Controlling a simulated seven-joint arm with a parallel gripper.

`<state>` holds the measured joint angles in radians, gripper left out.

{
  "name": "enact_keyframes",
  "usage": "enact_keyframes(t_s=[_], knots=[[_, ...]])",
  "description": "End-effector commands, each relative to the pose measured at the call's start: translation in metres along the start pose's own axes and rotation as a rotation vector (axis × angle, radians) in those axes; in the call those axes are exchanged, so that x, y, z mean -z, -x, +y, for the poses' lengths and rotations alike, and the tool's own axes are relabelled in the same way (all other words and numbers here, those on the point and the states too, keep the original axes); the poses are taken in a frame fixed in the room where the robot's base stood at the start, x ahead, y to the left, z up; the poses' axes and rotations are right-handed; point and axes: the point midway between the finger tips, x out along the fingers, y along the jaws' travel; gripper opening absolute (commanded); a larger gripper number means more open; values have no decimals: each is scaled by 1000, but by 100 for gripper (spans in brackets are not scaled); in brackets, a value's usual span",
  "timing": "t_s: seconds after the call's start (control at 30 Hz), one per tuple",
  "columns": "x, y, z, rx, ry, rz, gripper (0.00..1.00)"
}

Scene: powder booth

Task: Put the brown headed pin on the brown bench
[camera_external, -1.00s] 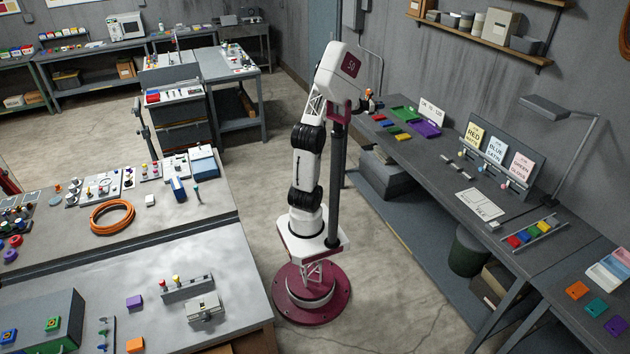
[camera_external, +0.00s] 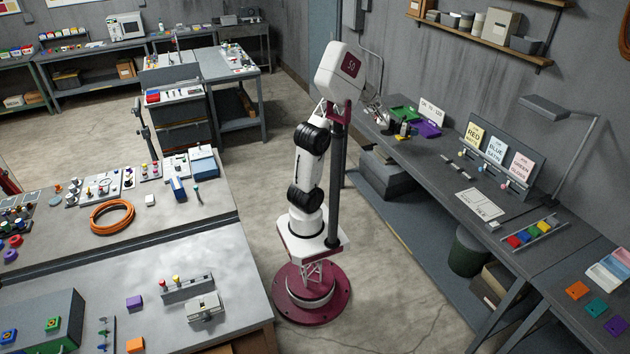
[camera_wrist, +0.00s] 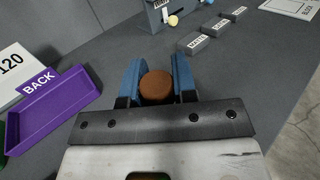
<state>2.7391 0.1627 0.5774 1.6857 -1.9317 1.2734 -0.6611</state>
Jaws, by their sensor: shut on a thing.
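My gripper (camera_wrist: 157,76) is shut on the brown headed pin (camera_wrist: 156,87) in the wrist view, its round brown head showing between the two blue fingers. The pin's shank is hidden below the head. In the external view my gripper (camera_external: 403,130) is over the far end of the long grey bench (camera_external: 440,180), close to the purple tray (camera_external: 429,129). The pin cannot be made out there. I cannot pick out a brown bench; the bench surface under my gripper looks grey in both views.
In the wrist view the purple tray labelled BACK (camera_wrist: 28,133) lies left of my gripper, and grey labelled blocks (camera_wrist: 193,43) lie ahead to the right. In the external view a green tray (camera_external: 404,113) lies behind, and colour signs (camera_external: 495,148) stand farther along the bench.

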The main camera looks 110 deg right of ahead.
Motion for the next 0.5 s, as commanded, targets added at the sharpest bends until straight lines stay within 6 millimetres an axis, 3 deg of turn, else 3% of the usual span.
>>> enact_keyframes(t_s=[0.2, 0.5], knots=[[9, -28, -30, 62, 0, 0, 0], [11, -36, -39, 82, 0, 0, 0]])
